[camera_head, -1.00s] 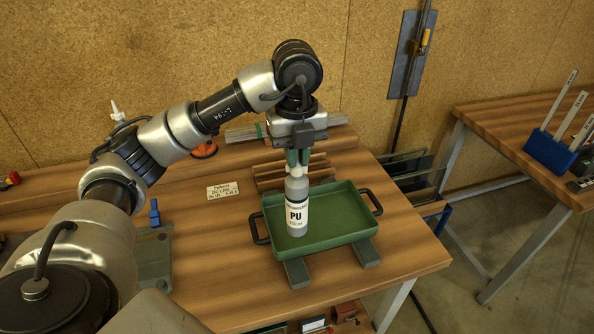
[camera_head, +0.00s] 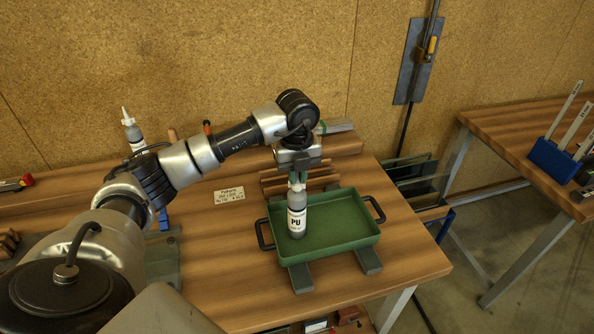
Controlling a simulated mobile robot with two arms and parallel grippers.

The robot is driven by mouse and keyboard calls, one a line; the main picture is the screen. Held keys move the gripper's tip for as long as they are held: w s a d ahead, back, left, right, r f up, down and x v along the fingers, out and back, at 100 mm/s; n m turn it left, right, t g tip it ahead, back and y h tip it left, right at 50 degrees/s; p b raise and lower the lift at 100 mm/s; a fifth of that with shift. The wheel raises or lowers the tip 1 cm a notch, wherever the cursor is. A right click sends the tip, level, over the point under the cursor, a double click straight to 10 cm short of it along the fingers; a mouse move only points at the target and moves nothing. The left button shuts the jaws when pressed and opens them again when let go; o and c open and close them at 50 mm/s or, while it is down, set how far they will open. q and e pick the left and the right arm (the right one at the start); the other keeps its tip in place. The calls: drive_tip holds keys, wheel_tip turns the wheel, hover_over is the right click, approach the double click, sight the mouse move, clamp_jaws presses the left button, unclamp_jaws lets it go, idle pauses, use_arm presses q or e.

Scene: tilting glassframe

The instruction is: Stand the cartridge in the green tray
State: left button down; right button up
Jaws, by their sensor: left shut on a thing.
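The cartridge (camera_head: 297,214) is a grey bottle with a white label reading PU. It stands upright in the left part of the green tray (camera_head: 345,238), and its base looks to be at the tray floor. My left gripper (camera_head: 297,180) points down from above and is shut on the cartridge's top. The gripper fingers partly hide the cartridge's upper end. The tray has black handles at both ends and rests on two grey-green bars. My right gripper is not in view.
Wooden strips (camera_head: 325,172) lie behind the tray. A small white label card (camera_head: 229,195) lies left of it. Another nozzled bottle (camera_head: 132,128) stands at the back left. A second table (camera_head: 500,132) with a blue rack (camera_head: 553,158) is at right, across a floor gap.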

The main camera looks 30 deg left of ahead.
use_arm(q)
drive_tip(key=shift+f, duration=0.1)
drive_tip(key=c, duration=1.1)
unclamp_jaws()
drive_tip(key=shift+c, duration=0.2)
